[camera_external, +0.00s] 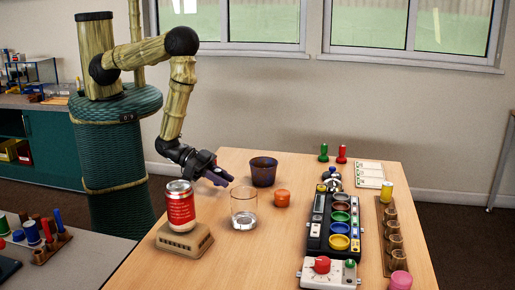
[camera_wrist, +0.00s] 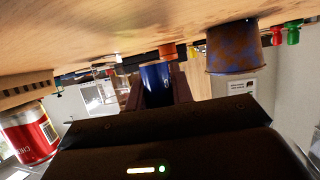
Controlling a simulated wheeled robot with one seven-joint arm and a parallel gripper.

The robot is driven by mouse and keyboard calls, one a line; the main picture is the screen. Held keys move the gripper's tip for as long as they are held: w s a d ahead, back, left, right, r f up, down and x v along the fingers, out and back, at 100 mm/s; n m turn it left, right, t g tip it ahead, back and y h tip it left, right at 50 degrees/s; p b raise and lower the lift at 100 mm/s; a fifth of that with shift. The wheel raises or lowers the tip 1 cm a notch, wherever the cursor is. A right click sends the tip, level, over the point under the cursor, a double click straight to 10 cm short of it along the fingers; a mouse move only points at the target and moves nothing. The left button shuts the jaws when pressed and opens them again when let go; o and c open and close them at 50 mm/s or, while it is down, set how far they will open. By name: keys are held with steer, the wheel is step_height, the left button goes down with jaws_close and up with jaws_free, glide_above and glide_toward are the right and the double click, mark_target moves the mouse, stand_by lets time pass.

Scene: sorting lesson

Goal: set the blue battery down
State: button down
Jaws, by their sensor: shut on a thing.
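My gripper (camera_external: 218,177) reaches over the back left part of the wooden table, behind the clear glass and left of the dark cup. In the wrist view, which is upside down, its two dark fingers are shut on the blue battery (camera_wrist: 157,83). The battery is a shiny dark blue cylinder, partly hidden between the fingers. In the external view I cannot clearly tell the battery from the fingers. The battery's far end points away from the wrist, and I cannot tell whether it touches anything.
A red can (camera_external: 180,207) sits on a tan base (camera_external: 185,240). A black tray with coloured bowls (camera_external: 312,242) stands right. Bare tabletop (camera_external: 225,270) shows in front.

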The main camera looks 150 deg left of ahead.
steer(key=shift+f+b, duration=0.35)
steer(key=shift+f, duration=0.05)
steer(key=shift+s+f, duration=0.1)
steer(key=shift+f, duration=0.1)
steer(key=shift+d, duration=0.1)
steer(key=c, duration=1.2)
jaws_free()
steer(key=shift+s+f, duration=0.1)
steer(key=shift+f, duration=0.05)
